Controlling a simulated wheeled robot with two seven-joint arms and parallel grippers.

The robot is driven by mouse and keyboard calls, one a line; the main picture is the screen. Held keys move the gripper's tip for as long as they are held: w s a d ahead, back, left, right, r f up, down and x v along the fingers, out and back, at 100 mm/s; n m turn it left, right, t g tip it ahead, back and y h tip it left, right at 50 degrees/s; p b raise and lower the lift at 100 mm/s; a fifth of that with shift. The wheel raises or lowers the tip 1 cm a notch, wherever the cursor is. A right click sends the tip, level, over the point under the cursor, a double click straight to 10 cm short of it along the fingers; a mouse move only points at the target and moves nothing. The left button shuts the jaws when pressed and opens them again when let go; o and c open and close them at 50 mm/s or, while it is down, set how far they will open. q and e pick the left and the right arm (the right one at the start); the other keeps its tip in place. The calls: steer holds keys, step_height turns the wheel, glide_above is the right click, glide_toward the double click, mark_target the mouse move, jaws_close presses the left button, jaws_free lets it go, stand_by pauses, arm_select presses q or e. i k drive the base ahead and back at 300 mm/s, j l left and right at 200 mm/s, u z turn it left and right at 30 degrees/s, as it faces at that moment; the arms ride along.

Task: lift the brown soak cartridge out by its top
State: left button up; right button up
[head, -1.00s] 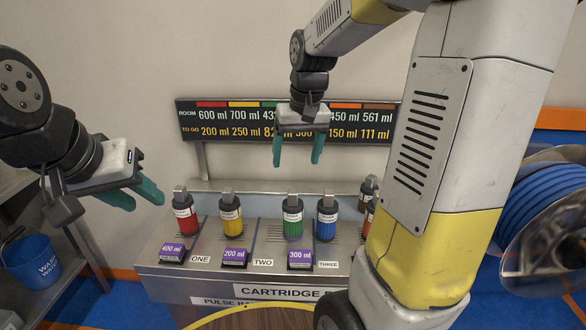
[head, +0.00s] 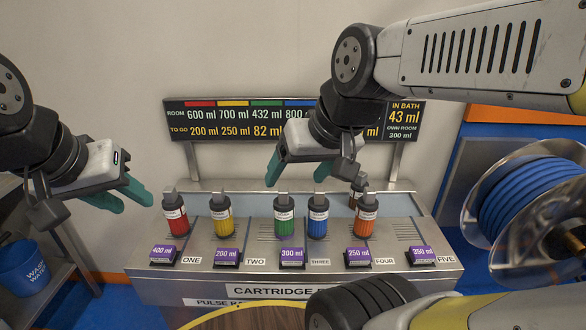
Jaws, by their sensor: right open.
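The brown cartridge (head: 352,201) stands at the back of the steel bench, mostly hidden behind the orange cartridge (head: 366,217). Its grey top shows above the orange one. My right gripper (head: 297,172) is open and empty, its two teal fingers pointing down above the green cartridge (head: 284,216) and blue cartridge (head: 318,217). It is to the left of the brown cartridge in the picture and apart from it. My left gripper (head: 136,199) is open and empty at the left, beside the red cartridge (head: 176,215).
A yellow cartridge (head: 221,217) stands in the same row. Purple volume tags (head: 292,257) line the bench front (head: 200,285). A readout board (head: 215,120) stands behind. A blue hose reel (head: 520,205) is at the right and a blue bucket (head: 28,262) at the left.

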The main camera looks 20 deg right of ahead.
mark_target(356, 188)
steer(key=l+u, duration=0.3)
steer(key=l, duration=1.25)
